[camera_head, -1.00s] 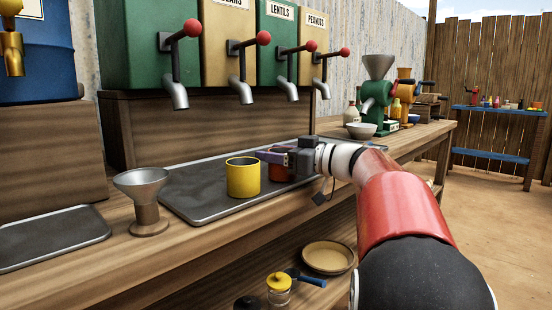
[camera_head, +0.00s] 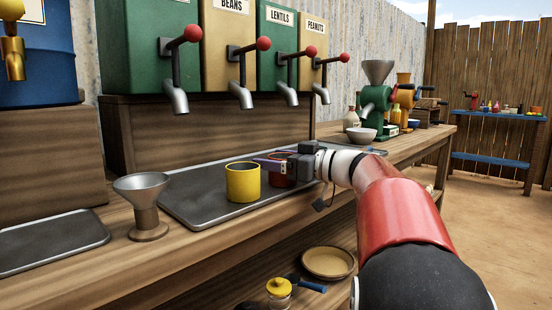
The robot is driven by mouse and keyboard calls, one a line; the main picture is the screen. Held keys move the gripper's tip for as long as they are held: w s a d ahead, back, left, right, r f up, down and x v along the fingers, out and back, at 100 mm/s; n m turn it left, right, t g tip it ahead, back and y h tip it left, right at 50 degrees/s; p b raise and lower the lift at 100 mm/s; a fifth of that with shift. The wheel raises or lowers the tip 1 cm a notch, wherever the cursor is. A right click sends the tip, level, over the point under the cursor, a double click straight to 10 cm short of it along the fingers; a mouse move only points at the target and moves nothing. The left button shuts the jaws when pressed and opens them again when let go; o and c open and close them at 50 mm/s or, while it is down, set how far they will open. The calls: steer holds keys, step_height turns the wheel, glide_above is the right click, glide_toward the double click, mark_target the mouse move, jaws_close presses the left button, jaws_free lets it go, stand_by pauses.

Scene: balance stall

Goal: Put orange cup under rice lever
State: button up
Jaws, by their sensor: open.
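Four-walled dispensers with red-knobbed levers stand behind the tray. The leftmost green dispenser (camera_head: 150,55) has its label out of view, so I cannot read rice on it. Its lever (camera_head: 192,34) is above a grey spout (camera_head: 175,98).
The beans (camera_head: 232,4), lentils (camera_head: 281,15) and peanuts (camera_head: 316,28) labels mark the other dispensers. A metal funnel (camera_head: 142,190) on a wooden stand is left of the tray. A white bowl (camera_head: 361,134) and green grinder (camera_head: 375,100) stand farther right. The tray's left part is clear.

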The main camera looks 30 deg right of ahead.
steer(key=shift+r+p, duration=0.3)
steer(key=shift+p, duration=0.2)
steer(key=v, duration=0.4)
steer(key=b+v, duration=0.1)
steer(key=v, duration=0.2)
steer(key=shift+s+a+f, duration=0.15)
steer(key=shift+a+f, duration=0.05)
steer(key=shift+f, duration=0.2)
steer(key=shift+o, duration=0.4)
steer(key=shift+s+d+b, duration=0.15)
steer(key=shift+s+b, duration=0.05)
steer(key=shift+b, duration=0.1)
steer(key=shift+s+d+r+b, duration=0.1)
steer(key=shift+s+r+b, duration=0.05)
steer(key=shift+b, duration=0.3)
steer(key=shift+r, duration=0.3)
steer(key=shift+w+a, duration=0.2)
steer(key=shift+w, duration=0.1)
steer(key=x, duration=0.7)
steer(key=shift+w+d+f+p, duration=0.15)
steer(key=shift+d+f+p, duration=0.05)
steer(key=shift+f+p, duration=0.2)
steer(key=shift+c, duration=0.2)
